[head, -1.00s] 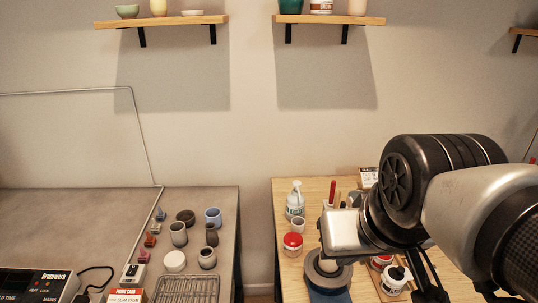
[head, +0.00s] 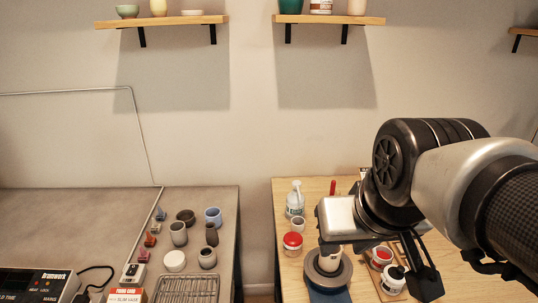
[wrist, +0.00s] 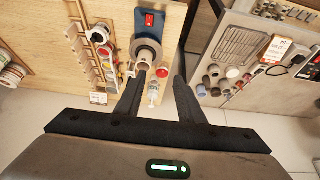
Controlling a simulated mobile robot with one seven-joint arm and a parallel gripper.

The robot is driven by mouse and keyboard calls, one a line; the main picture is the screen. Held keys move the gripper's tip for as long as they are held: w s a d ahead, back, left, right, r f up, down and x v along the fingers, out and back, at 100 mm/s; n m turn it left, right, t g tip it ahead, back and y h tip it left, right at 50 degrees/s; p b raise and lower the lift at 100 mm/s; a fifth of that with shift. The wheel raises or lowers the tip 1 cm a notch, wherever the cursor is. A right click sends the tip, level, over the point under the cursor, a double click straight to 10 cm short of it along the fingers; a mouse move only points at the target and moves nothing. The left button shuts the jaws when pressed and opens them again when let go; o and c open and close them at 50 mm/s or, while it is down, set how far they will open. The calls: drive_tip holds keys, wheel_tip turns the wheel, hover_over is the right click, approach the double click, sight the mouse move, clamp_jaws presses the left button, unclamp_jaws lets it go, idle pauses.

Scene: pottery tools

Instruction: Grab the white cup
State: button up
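A pale, cup-like cylinder (head: 329,262) also stands on the round wheel (head: 313,273), partly hidden by my arm. It shows in the wrist view (wrist: 144,58) too, beyond the fingertips. I cannot tell which of the two is meant. My gripper (wrist: 160,77) is open and empty in the wrist view, its dark fingers apart and above the table.
A spray bottle (head: 295,202) and red-lidded jar (head: 292,244) stand close to the small cup. Jars (head: 392,279) sit right of the wheel. A grey table (head: 90,225) at left holds several cups and a wire rack (head: 188,288). A gap separates the tables.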

drive_tip(key=o, duration=0.5)
drive_tip(key=w, duration=0.6)
drive_tip(key=shift+o, duration=0.2)
drive_tip(key=g+b, duration=0.1)
hover_over(298, 221)
drive_tip(key=s, duration=0.5)
drive_tip(key=f, duration=2.6)
drive_tip(key=shift+w+f, duration=0.15)
drive_tip(key=shift+w, duration=0.05)
drive_tip(key=shift+a+x, duration=0.2)
drive_tip(key=shift+x, duration=2.95)
